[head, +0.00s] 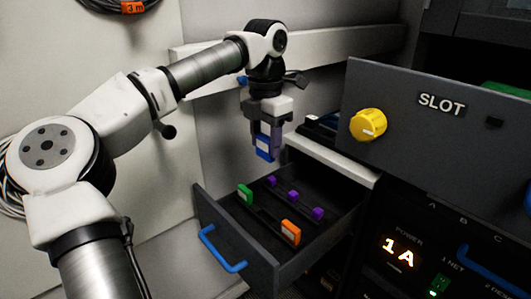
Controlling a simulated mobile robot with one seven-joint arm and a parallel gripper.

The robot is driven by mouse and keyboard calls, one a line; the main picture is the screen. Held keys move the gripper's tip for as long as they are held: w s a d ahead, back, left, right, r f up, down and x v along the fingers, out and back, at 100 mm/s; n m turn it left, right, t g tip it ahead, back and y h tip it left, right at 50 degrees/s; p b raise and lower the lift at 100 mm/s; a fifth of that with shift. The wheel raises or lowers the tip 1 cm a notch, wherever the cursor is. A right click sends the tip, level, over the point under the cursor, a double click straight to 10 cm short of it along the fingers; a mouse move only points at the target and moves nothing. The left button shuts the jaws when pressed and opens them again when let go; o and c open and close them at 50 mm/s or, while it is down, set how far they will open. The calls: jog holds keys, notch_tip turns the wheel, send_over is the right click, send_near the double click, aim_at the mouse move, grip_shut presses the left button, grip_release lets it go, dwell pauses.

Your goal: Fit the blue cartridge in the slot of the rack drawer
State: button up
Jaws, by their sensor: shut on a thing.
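The blue cartridge (263,147) is held upright in my gripper (270,140), which is shut on it. It hangs above the back left of the open lower drawer (270,262), apart from the drawer. The drawer has a dark inside and a blue handle (221,250) on its front. A green cartridge (245,194) and an orange cartridge (290,232) stand in it, with several small purple pieces (293,195) behind them. I cannot clearly make out an empty slot in the drawer.
An upper drawer front marked SLOT (430,140), with a yellow knob (369,124), stands out to the right of my gripper. A rack panel with a lit 1A display (399,251) is below it. A pale wall rail (340,45) runs behind my arm.

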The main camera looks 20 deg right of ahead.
aim_at(265, 136)
jog(key=shift+r+p, duration=1.9)
jog(key=shift+p, duration=0.1)
